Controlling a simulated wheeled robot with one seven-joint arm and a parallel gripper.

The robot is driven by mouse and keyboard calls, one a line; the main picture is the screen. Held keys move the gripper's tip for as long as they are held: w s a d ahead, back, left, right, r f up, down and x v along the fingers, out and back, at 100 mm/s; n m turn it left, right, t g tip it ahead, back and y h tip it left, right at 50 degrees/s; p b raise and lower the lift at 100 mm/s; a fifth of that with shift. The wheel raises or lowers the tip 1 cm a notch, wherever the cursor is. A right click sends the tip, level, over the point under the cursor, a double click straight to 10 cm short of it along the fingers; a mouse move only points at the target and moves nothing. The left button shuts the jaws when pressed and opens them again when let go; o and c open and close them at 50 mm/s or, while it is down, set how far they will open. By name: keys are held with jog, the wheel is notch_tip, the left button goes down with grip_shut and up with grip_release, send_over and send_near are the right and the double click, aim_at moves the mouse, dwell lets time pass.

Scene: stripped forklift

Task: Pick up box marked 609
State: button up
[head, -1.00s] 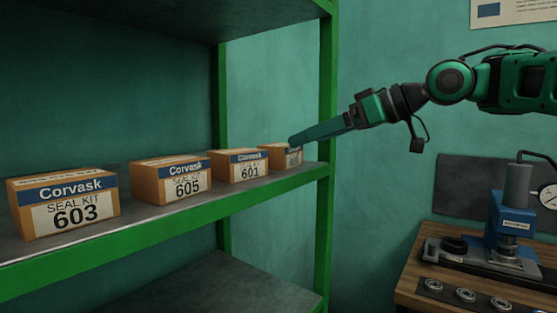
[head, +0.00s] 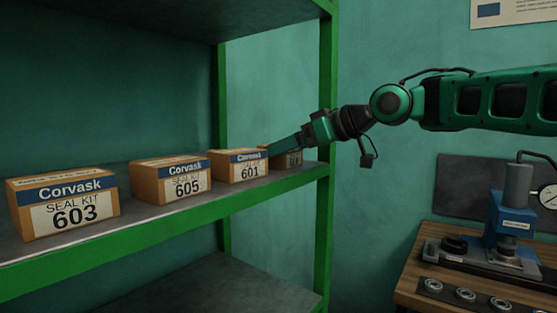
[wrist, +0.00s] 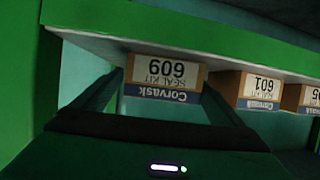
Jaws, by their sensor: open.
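The box marked 609 (wrist: 163,74) is an orange-brown carton with a blue Corvask band and a white label, upside down in the wrist view. In the head view the same box (head: 294,159) is the far right one on the shelf, mostly hidden behind my gripper (head: 272,149). My gripper is open. In the wrist view its fingers (wrist: 163,88) appear to left and right of the box, with its label face between them. I cannot tell whether they touch it.
The box marked 601 (head: 240,166) stands close beside it; boxes 605 (head: 171,181) and 603 (head: 63,203) are further left. The green shelf edge (head: 160,223) runs in front, and a green post (head: 326,120) rises near my gripper. A bench (head: 420,284) with a press is at right.

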jog(key=c, duration=1.3)
jog(key=shift+r, duration=0.15)
